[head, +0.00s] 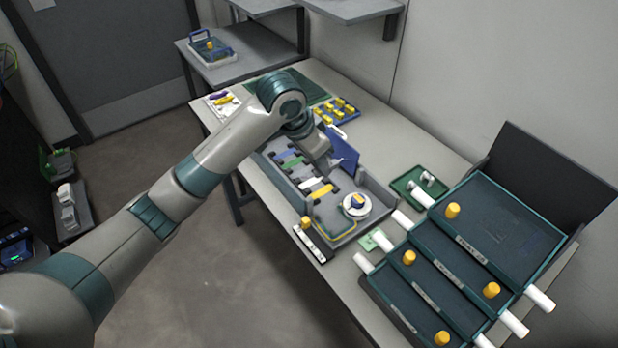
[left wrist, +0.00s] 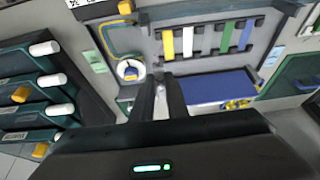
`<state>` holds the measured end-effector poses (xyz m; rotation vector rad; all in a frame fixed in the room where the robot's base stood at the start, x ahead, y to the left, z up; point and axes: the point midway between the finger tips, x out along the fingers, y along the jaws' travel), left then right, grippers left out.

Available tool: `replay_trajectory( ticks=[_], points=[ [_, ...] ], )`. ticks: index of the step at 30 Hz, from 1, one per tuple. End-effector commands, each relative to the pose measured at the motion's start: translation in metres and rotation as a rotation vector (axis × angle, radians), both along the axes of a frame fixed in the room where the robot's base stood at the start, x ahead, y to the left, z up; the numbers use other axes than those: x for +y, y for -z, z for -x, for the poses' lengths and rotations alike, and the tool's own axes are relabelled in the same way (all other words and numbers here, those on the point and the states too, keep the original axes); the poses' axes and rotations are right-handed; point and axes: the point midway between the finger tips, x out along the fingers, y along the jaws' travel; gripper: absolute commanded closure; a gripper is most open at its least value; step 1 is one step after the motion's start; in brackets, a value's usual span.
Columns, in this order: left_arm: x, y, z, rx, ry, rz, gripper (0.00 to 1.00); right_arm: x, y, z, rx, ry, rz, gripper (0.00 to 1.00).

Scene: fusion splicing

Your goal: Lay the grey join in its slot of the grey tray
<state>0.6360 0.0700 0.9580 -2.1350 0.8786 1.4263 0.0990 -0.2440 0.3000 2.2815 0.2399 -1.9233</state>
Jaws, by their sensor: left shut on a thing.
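The grey tray (head: 283,182) lies on the long bench, with a row of slots holding coloured strips. My left gripper (head: 334,164) is above the tray, beside the strips and the blue lid. In the left wrist view its fingers (left wrist: 162,88) are shut on a small pale grey piece, probably the grey join, mostly hidden between them. My right gripper is not in view.
A blue lid (head: 343,150) stands tilted at the tray's back. A round white dish (head: 356,205) sits in the tray's near part. Stacked green drawers (head: 500,232) with yellow knobs fill the right. A small green tray (head: 407,181) lies behind.

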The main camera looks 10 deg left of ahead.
Motion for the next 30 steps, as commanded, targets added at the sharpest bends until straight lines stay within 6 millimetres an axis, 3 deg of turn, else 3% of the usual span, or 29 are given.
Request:
replay_trajectory(
  ticks=[14, 25, 30],
  points=[
    [0.004, 0.003, -0.005, 0.001, -0.002, 0.0, 1.0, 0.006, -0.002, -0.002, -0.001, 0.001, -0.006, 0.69],
    [0.043, 0.037, -0.048, 0.004, -0.006, 0.0, 1.0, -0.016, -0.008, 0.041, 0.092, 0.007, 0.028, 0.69],
    [0.063, 0.055, -0.071, 0.003, -0.005, -0.001, 1.0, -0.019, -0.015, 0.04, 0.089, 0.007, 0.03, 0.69]
  ],
)
